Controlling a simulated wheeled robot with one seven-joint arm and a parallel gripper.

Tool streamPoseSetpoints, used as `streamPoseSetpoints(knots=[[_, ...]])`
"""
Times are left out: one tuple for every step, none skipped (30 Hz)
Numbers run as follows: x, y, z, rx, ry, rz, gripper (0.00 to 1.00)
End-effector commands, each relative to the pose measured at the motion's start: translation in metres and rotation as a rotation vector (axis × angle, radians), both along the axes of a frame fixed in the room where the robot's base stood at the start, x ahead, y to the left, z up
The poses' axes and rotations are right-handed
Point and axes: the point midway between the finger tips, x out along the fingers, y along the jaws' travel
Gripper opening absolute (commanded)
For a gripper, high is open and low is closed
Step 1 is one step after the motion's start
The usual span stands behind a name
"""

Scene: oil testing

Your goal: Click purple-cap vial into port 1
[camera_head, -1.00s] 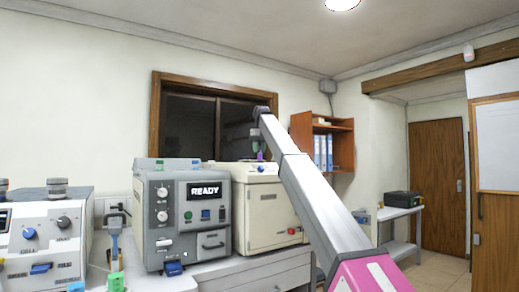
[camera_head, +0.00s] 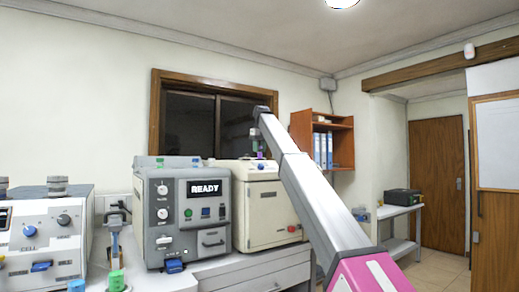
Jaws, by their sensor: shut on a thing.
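My gripper (camera_head: 258,146) hangs at the end of my arm, above the top of the cream machine (camera_head: 267,212). It is shut on a small vial with a purple cap (camera_head: 260,155), held upright just above or at the machine's top. The gap between the vial and the machine is too small to judge. Port 1 cannot be made out; the machine's top is seen nearly edge-on. My arm hides part of the cream machine's right side.
A grey machine (camera_head: 181,214) with a READY display stands left of the cream one. A white machine (camera_head: 42,240) with knobs stands at the far left. Green and blue pieces (camera_head: 117,279) sit at the counter's front. A wooden shelf (camera_head: 325,141) hangs behind my arm.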

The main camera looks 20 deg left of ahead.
Motion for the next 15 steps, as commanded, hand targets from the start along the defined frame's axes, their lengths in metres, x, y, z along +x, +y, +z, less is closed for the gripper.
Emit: streamPoseSetpoints(knots=[[0.000,0.000,-0.001,0.000,0.000,0.000,0.09],[0.000,0.000,-0.002,0.000,0.000,0.000,0.09],[0.000,0.000,-0.003,0.000,0.000,0.000,0.09],[0.000,0.000,-0.004,0.000,0.000,0.000,0.09],[0.000,0.000,-0.004,0.000,0.000,0.000,0.09],[0.000,0.000,-0.005,0.000,0.000,0.000,0.09],[0.000,0.000,-0.006,0.000,0.000,0.000,0.09],[0.000,0.000,-0.006,0.000,0.000,0.000,0.09],[0.000,0.000,-0.007,0.000,0.000,0.000,0.09],[0.000,0.000,-0.008,0.000,0.000,0.000,0.09],[0.000,0.000,-0.009,0.000,0.000,0.000,0.09],[0.000,0.000,-0.009,0.000,0.000,0.000,0.09],[0.000,0.000,-0.010,0.000,0.000,0.000,0.09],[0.000,0.000,-0.011,0.000,0.000,0.000,0.09],[0.000,0.000,-0.012,0.000,0.000,0.000,0.09]])
